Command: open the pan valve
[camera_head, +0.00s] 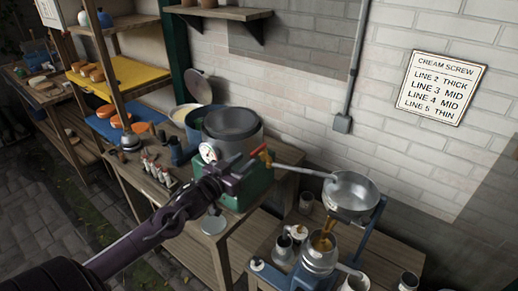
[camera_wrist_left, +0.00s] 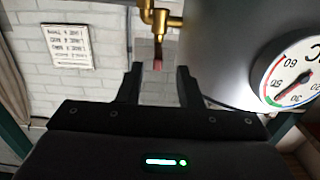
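The pan valve is a brass fitting on the side of a grey metal pan (camera_head: 232,122), with an orange lever (camera_head: 258,150) in the head view. In the left wrist view the brass valve (camera_wrist_left: 160,20) is at the top, and its reddish lever end (camera_wrist_left: 158,52) hangs down. My left gripper (camera_head: 244,164) is beside the pan at the valve. In the wrist view my left gripper (camera_wrist_left: 160,72) is open, with the lever end showing between its fingertips; contact is not visible. My right gripper is not in view.
A round dial (camera_wrist_left: 290,78) is close on the right. A pipe (camera_head: 305,171) runs from the valve to a metal bowl (camera_head: 350,190) on a blue-framed machine. Small bottles (camera_head: 158,172) stand on the bench left of the pan. A sign (camera_head: 441,87) hangs on the wall.

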